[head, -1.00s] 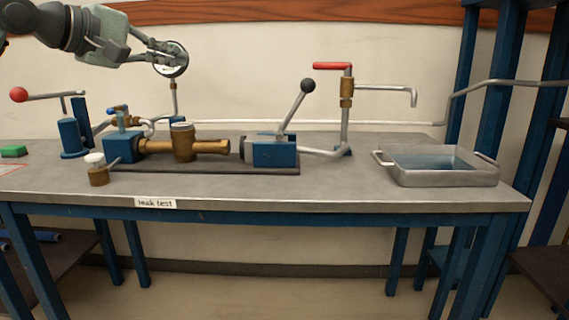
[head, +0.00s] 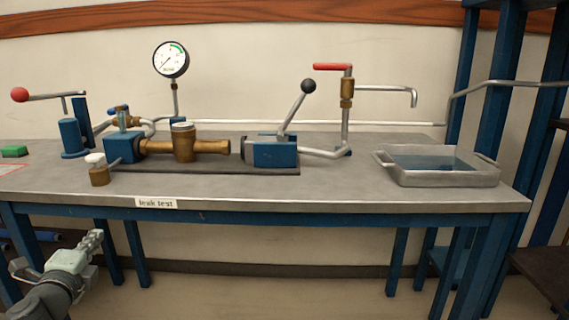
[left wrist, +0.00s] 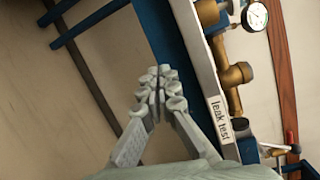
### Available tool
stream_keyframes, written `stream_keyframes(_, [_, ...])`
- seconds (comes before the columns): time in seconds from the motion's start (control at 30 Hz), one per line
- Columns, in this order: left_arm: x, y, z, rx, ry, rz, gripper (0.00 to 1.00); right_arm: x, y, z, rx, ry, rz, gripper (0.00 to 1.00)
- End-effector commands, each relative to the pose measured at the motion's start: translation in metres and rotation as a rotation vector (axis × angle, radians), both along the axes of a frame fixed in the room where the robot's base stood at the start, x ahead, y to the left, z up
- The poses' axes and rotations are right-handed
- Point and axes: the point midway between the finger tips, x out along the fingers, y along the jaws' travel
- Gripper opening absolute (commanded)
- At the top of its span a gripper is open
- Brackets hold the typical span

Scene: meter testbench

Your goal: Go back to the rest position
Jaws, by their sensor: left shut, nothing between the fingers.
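My left gripper (head: 93,240) is low at the lower left of the head view, in front of the bench and below the tabletop edge. In the left wrist view its fingers (left wrist: 158,88) are together with nothing between them, and it touches nothing that I can see. The pressure gauge (head: 171,59) stands clear at the back of the bench, and it also shows in the left wrist view (left wrist: 255,15). My right gripper is not in view.
The bench (head: 340,185) carries a brass meter body (head: 184,143), a clamp with a black-knobbed lever (head: 308,86), a red-handled tap (head: 332,66), a metal tray of water (head: 450,178) and a red-knobbed pump lever (head: 19,95). The floor before the bench is open.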

Motion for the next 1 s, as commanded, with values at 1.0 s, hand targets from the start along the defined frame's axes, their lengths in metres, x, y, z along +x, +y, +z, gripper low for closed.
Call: stream_keyframes(1.0, [-0.276, 0.022, -0.287, -0.838, 0.555, 0.851, 0.00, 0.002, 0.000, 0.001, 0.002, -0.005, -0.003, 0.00])
